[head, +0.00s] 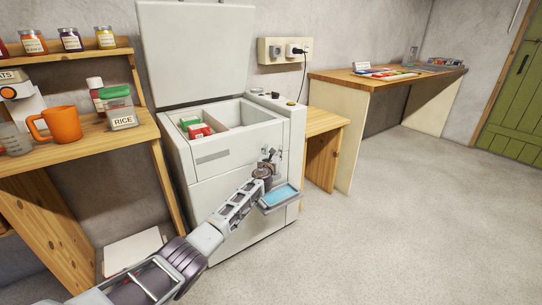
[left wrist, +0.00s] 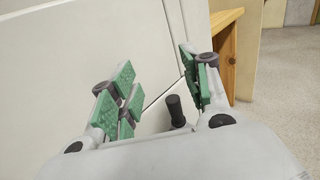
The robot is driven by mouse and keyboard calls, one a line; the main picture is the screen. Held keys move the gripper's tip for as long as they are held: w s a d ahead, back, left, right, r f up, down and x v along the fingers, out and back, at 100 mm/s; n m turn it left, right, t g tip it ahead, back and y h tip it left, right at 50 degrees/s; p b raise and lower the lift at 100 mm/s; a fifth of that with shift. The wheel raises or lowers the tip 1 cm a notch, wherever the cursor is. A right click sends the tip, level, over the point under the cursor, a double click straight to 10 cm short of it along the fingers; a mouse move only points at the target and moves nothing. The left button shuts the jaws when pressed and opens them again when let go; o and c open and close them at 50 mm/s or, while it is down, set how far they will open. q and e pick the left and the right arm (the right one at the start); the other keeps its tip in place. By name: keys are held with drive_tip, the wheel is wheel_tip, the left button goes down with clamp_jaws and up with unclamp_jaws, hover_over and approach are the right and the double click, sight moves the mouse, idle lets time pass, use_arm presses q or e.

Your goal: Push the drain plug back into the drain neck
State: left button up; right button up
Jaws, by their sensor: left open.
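My left gripper (head: 269,160) reaches to the lower right front of the white freezer (head: 225,196). In the left wrist view its green-padded fingers (left wrist: 158,78) are spread apart and empty. A small black cylindrical piece (left wrist: 175,107), which looks like the drain plug, shows between and below the fingers, nearer the right one, with no clear contact. Its lower end is partly hidden by my gripper's body. I cannot make out the drain neck or tell how the plug sits in it. In the head view my gripper covers this spot. My right gripper is in neither view.
A shallow tray of blue liquid (head: 281,197) is just right of my gripper, close to the freezer front. The freezer lid (head: 195,50) stands open. A wooden shelf with an orange mug (head: 62,124) is at left. The floor at right is clear.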

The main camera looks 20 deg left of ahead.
use_arm(q)
drive_tip(key=shift+s+d+r+p, duration=0.1)
drive_tip(key=shift+s+d+p, duration=0.1)
drive_tip(key=shift+s+p, duration=1)
drive_tip(key=shift+s+d+r+p, duration=0.1)
drive_tip(key=shift+s+d+p, duration=0.05)
drive_tip(key=shift+s+p, duration=1)
drive_tip(key=shift+s+f, duration=0.15)
drive_tip(key=shift+s, duration=0.05)
